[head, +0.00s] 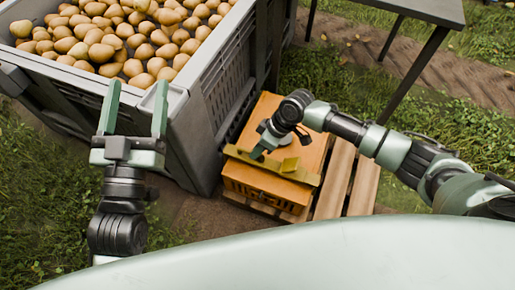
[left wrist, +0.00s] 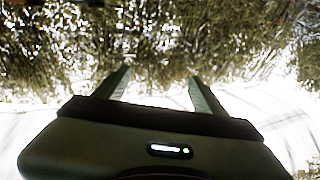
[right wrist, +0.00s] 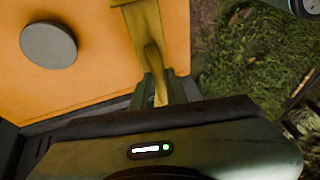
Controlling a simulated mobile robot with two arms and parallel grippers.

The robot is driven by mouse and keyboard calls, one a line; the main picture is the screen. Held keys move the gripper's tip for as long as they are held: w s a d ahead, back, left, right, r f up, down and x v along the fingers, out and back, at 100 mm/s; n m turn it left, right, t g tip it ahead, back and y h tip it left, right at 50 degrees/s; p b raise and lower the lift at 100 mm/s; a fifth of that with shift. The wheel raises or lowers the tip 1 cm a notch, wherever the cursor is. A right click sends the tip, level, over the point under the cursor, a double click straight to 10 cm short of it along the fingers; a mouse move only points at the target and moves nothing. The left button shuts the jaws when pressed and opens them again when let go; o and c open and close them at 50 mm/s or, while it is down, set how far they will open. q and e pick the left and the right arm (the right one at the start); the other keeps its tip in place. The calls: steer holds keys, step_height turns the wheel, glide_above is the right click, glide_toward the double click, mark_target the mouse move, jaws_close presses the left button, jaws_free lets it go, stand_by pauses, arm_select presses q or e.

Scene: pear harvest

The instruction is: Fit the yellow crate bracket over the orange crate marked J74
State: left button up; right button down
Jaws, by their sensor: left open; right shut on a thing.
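The orange crate (head: 264,110) sits on a pallet beside the large pear bin. Dark marking shows on its near face, too small to read. The yellow crate bracket (head: 300,174) is a long bar lying across the crate's near top edge in the head view; I cannot tell if it touches. My right gripper (head: 261,153) is shut on the bracket from above. The right wrist view shows the bracket (right wrist: 144,28) between the fingers, with the crate's orange top (right wrist: 100,55) behind it. My left gripper (head: 136,98) is open and empty, in front of the bin.
The big grey bin (head: 190,125), full of pears (head: 120,30), stands left of the crate. Wooden pallet slats (head: 336,180) show to the crate's right. A grey table (head: 425,10) stands at the top right. A round grey disc (right wrist: 48,44) is on the crate top.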

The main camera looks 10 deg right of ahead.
arm_select(q)
steer(key=shift+f, duration=0.2)
steer(key=shift+w+a+f+g+p, duration=0.1)
steer(key=shift+w+f+g+p, duration=0.05)
steer(key=shift+f+g, duration=0.3)
steer(key=shift+w+a+f+g+p, duration=0.15)
steer(key=shift+f+g, duration=0.2)
steer(key=shift+f, duration=0.2)
steer(key=shift+d+f, duration=0.1)
steer(key=shift+f, duration=0.1)
steer(key=shift+f, duration=0.2)
steer(key=shift+f+g+y, duration=0.15)
steer(key=shift+g+y, duration=0.15)
steer(key=shift+a+f+g+y+p, duration=0.1)
steer(key=shift+f+g+y+p, duration=0.2)
steer(key=shift+f, duration=0.4)
steer(key=shift+a+f+g+p, duration=0.1)
steer(key=shift+f+g, duration=0.3)
steer(key=shift+f, duration=0.3)
steer(key=shift+s+f, duration=0.1)
